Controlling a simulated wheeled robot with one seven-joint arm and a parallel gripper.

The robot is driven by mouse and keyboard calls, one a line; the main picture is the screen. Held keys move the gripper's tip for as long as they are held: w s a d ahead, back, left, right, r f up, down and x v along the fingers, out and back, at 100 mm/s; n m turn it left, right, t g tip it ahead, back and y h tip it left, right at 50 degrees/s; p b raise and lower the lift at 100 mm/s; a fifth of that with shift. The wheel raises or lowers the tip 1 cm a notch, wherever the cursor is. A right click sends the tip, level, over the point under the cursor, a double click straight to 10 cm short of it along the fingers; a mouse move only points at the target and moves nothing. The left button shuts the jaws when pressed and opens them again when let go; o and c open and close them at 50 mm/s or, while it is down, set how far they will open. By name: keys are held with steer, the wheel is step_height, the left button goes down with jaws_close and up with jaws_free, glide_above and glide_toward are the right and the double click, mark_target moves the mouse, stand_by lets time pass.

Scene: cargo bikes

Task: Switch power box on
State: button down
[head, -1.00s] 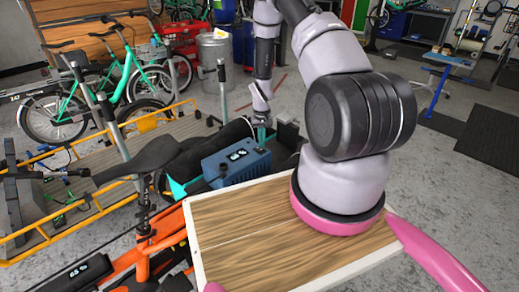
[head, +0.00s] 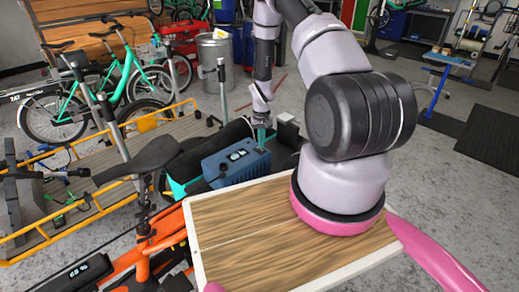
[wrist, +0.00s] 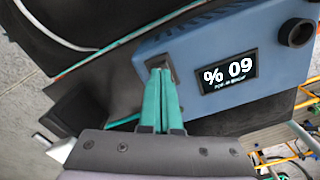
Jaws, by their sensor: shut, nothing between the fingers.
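The power box (head: 236,163) is a blue case with a small lit display (head: 238,155). It sits among the bikes, just beyond the wooden tray. In the wrist view the box (wrist: 215,40) shows its display (wrist: 228,72) and a small dark square, apparently the switch (wrist: 160,60), to the left of the display. My gripper (head: 262,145) has teal fingers, pressed together and empty. In the wrist view the fingertips (wrist: 160,72) are at the dark square and cover part of it. I cannot tell whether they touch it or how the switch is set.
A wooden tray with a white rim (head: 205,232) lies in front of the box. A black bike saddle (head: 143,160) and an orange frame (head: 150,255) are to the left. A pale block (head: 288,119) is just right of the box.

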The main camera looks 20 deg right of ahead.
steer(key=shift+f, duration=0.6)
stand_by(0.3)
steer(key=shift+r, duration=3.5)
